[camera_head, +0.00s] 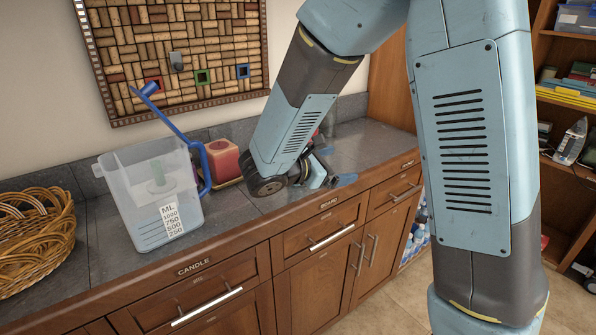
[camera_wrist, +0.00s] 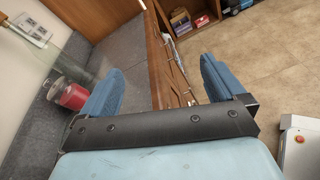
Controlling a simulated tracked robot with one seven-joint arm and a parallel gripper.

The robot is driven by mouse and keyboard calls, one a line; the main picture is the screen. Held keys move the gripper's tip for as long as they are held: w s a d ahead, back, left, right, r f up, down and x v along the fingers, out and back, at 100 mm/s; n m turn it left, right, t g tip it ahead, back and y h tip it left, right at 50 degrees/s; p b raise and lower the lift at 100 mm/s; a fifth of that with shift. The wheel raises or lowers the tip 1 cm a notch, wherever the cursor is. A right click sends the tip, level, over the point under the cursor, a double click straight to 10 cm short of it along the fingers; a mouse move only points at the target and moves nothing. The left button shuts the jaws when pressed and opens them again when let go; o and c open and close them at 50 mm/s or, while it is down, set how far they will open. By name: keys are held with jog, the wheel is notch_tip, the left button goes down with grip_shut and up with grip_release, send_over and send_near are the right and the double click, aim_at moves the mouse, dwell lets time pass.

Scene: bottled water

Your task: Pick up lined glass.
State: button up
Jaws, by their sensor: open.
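My gripper (camera_head: 335,167) is low over the grey counter, pointing right along it. In the wrist view my gripper (camera_wrist: 160,85) has its two blue fingers wide apart, with nothing between them. In the head view only a bit of red shows behind my gripper, and my arm hides the rest.
A translucent measuring jug (camera_head: 150,200) with a blue handle stands on the counter (camera_head: 95,250), left of my gripper. A red candle (camera_head: 224,160) stands behind it. A wicker basket (camera_head: 35,240) is at far left. The counter's front edge runs close below my gripper.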

jog(key=w+a+f+n+t+y, duration=0.1)
jog(key=a+f+n+t, duration=0.1)
jog(key=a, duration=0.3)
jog(key=w+a+f+n+t+y, duration=0.1)
jog(key=a+f+n+t, duration=0.1)
jog(key=a+n, duration=0.1)
jog(key=w+a+f+n+t+y, duration=0.1)
jog(key=a+f+n+t, duration=0.2)
jog(key=a, duration=0.3)
jog(key=shift+a+y, duration=0.3)
jog(key=x, duration=0.8)
jog(key=shift+r, duration=0.1)
jog(key=shift+a+x, duration=0.1)
jog(key=shift+x, duration=1.25)
jog(key=shift+a+x, duration=0.15)
jog(key=shift+x, duration=1.25)
jog(key=shift+w, duration=0.1)
jog(key=c, duration=1.3)
